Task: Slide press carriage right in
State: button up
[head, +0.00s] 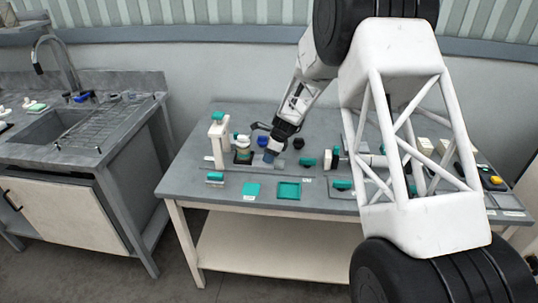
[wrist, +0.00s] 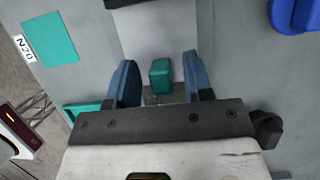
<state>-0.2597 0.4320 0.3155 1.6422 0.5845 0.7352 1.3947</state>
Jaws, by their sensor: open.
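The press is a white post with a teal top (head: 218,118) at the left of the table in the head view. In the wrist view, a small teal block (wrist: 160,75), which looks like the carriage's handle, stands at the near end of a pale grey strip (wrist: 158,30). My gripper (head: 269,156) is low over the table, right of the press. Its two blue fingers are open in the wrist view, one on each side of the teal block, with visible gaps. The block is hidden behind my gripper in the head view.
A teal square (head: 252,190) and a teal tray (head: 289,190) lie along the table's front. A jar with a pale lid (head: 243,142) stands beside the press. A blue item (head: 262,141) is behind my gripper. Other fixtures crowd the right; a sink (head: 55,132) is far left.

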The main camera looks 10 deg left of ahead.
aim_at(254, 160)
grip_shut()
jog(key=shift+a, duration=2.25)
grip_release()
jog(key=shift+r, duration=0.15)
jog(key=v, duration=0.7)
jog(key=shift+d+r, duration=0.2)
jog(key=shift+r, duration=0.05)
